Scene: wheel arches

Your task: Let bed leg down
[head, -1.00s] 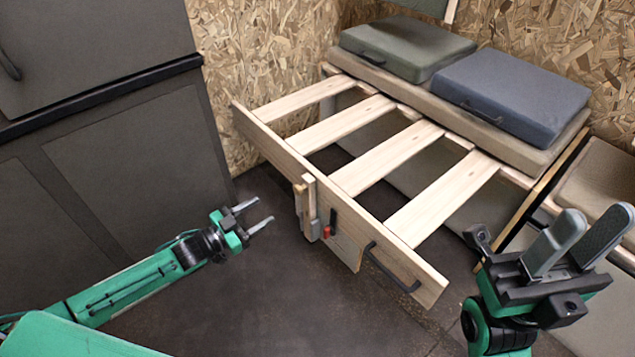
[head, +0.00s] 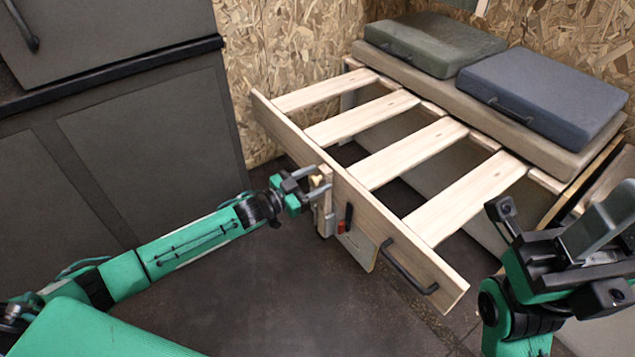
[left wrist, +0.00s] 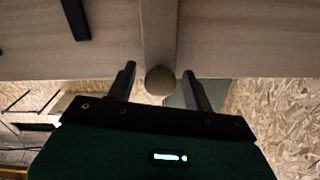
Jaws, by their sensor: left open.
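The bed leg (head: 325,202) is a wooden post folded against the front board (head: 360,205) of the slatted bed frame, with a knob (head: 317,180) near its top. My left gripper (head: 314,178) is at the knob, its fingers open around it. In the left wrist view the round knob (left wrist: 160,80) lies between the two open fingers (left wrist: 162,85), apart from both. A small red-and-black latch (head: 343,222) sits on the board just right of the leg. My right gripper (head: 605,235) is raised at the right edge, partly cut off, its fingers seemingly apart.
A black handle (head: 408,270) is on the board's right part. Green (head: 435,42) and blue-grey (head: 545,98) cushions lie on a beige one at the back. A dark cabinet (head: 150,145) stands at left. The floor (head: 270,295) in front is clear.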

